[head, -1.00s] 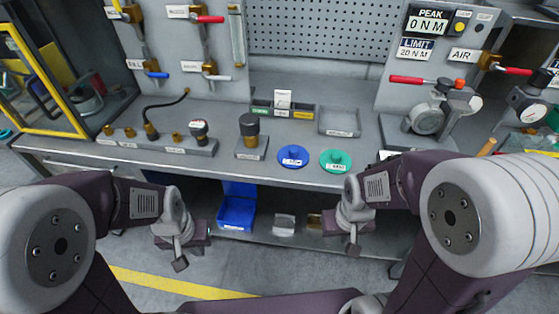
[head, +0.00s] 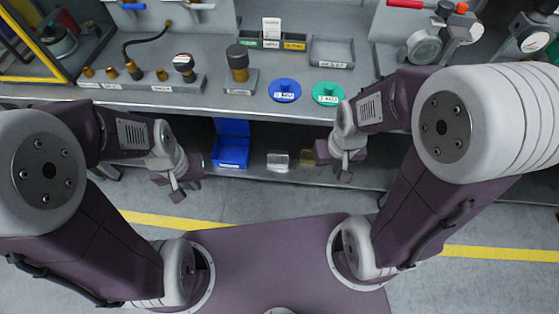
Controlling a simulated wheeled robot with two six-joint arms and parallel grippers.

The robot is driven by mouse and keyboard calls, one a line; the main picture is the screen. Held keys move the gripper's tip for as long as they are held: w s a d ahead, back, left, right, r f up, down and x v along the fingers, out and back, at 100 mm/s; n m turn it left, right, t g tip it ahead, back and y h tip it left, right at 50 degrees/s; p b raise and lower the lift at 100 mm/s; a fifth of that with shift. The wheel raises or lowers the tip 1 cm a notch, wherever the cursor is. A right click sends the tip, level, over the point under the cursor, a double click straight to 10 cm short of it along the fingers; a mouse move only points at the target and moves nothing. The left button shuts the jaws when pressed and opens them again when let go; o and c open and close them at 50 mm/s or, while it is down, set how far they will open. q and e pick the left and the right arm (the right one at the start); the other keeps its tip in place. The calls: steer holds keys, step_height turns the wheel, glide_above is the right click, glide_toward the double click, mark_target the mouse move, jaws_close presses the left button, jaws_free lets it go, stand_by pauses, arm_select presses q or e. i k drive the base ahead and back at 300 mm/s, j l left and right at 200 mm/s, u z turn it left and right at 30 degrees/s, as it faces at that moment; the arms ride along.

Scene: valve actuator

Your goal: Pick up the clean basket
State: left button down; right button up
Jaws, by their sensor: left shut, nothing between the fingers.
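No readable label marks a clean basket. Neither gripper visibly holds anything.
The bench top (head: 220,100) overhangs the shelf. On it are a fitting rack (head: 150,84), a blue disc (head: 284,91), a green disc (head: 328,94) and a grey tray (head: 333,51). The floor in front is clear, with a yellow line (head: 160,220).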

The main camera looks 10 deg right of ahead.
mark_target(276, 159)
steer(key=i+l+u, duration=0.25)
steer(key=u, duration=0.15)
steer(key=i+l+u, duration=0.2)
steer(key=u, duration=0.2)
steer(key=i+l+u, duration=0.1)
steer(key=l+u, duration=0.3)
